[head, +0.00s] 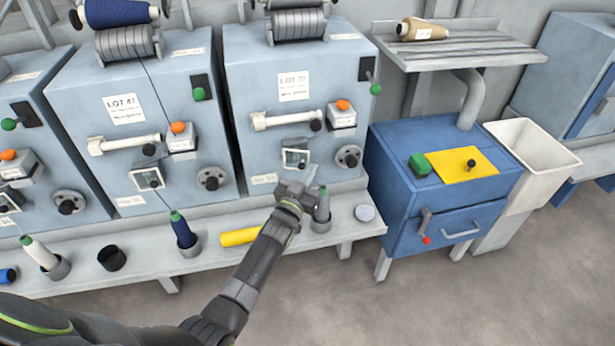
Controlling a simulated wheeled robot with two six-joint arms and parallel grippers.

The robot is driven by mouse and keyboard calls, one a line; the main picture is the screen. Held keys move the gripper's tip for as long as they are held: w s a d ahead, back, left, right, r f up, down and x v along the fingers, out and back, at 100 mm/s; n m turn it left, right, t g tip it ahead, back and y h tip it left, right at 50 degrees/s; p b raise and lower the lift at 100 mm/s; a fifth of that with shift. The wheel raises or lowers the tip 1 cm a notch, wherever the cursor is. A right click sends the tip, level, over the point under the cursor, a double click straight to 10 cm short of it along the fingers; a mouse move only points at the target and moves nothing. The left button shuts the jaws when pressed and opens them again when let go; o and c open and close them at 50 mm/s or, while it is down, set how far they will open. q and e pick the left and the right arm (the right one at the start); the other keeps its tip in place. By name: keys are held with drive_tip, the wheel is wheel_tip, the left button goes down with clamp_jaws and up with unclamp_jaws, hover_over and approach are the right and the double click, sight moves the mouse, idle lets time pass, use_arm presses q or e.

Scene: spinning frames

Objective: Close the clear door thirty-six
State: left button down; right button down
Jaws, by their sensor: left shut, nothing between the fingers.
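Small clear doors in pale frames sit low on the spinning units: one (296,157) on the right unit, one (147,178) on the middle unit and part of one (7,203) at the left edge. I cannot read a number thirty-six on any of them. The right unit's door appears to stand out a little from the panel; its exact angle is unclear. My left gripper (306,175) is shut and empty, just below that door. I cannot tell if it touches it. My right gripper is not in view.
A shelf (133,272) below the units holds a grey bobbin (322,205), a yellow cylinder (240,237), a blue bobbin (183,232) and a white bobbin (40,254). A blue cabinet (395,180) and white bin (542,153) stand right. Front floor is free.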

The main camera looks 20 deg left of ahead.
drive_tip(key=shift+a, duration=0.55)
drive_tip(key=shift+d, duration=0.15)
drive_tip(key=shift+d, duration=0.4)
